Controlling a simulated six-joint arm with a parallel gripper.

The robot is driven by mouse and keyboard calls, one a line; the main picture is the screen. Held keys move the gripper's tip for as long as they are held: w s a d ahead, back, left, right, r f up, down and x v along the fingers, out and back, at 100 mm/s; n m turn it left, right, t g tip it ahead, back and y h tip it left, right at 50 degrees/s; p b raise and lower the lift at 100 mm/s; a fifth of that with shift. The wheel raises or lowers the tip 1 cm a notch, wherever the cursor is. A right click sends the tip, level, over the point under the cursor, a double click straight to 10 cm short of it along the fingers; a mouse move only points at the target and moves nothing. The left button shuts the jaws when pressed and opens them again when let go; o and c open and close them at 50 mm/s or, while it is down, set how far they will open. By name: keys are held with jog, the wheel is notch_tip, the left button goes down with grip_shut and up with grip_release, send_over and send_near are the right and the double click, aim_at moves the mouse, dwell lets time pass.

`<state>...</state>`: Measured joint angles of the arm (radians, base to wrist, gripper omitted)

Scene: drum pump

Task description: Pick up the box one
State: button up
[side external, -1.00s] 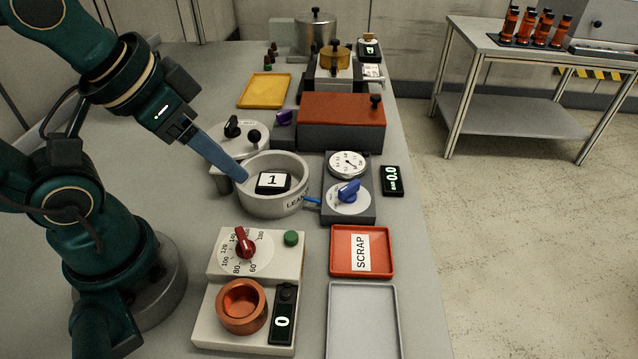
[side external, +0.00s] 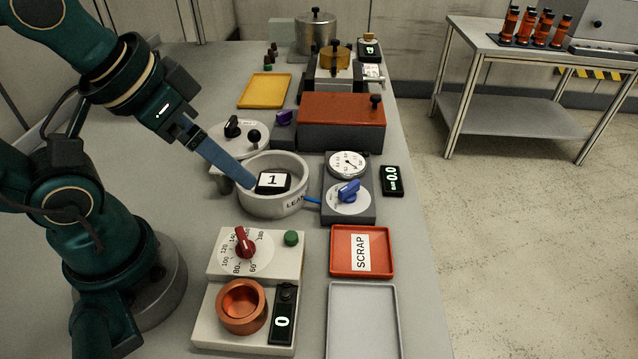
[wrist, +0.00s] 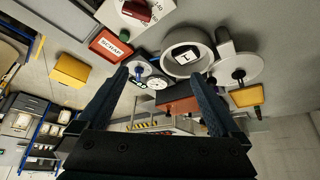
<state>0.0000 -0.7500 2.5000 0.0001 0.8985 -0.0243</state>
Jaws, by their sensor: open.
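Box one (side external: 273,181) is a small black box with a white label reading 1. It sits inside the round grey pot (side external: 289,205) marked LEAK, and it also shows in the wrist view (wrist: 184,56). My gripper (side external: 248,182) comes in from the upper left, its tip over the pot's left rim, just left of the box. In the wrist view my gripper (wrist: 158,77) has its two blue fingers wide apart with nothing between them; the box lies beyond them. I cannot tell the exact height of the tips above the pot.
A grey unit with a gauge (side external: 348,165) and blue knob stands right of the pot, joined by a blue hose. A red SCRAP tray (side external: 382,270) and an empty grey tray (side external: 362,325) lie in front right. A dial unit (side external: 272,262) is in front.

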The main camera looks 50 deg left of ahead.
jog(key=w+r+n, duration=0.1)
jog(key=w+n, duration=0.2)
jog(key=n+g+y, duration=0.1)
jog(key=n+g, duration=0.3)
jog(key=n, duration=0.2)
send_over(272, 180)
jog(key=f, duration=0.9)
jog(key=shift+d+f, duration=0.3)
jog(key=shift+f, duration=0.05)
jog(key=shift+s+a+f+g, duration=0.1)
jog(key=shift+s+f+g, duration=0.15)
jog(key=shift+f, duration=0.4)
jog(key=shift+w+a+f, duration=0.1)
jog(key=shift+w+f, duration=0.05)
jog(key=shift+f, duration=0.9)
jog(key=shift+w+a+f, duration=0.1)
jog(key=shift+f, duration=0.95)
jog(key=c, duration=1.3)
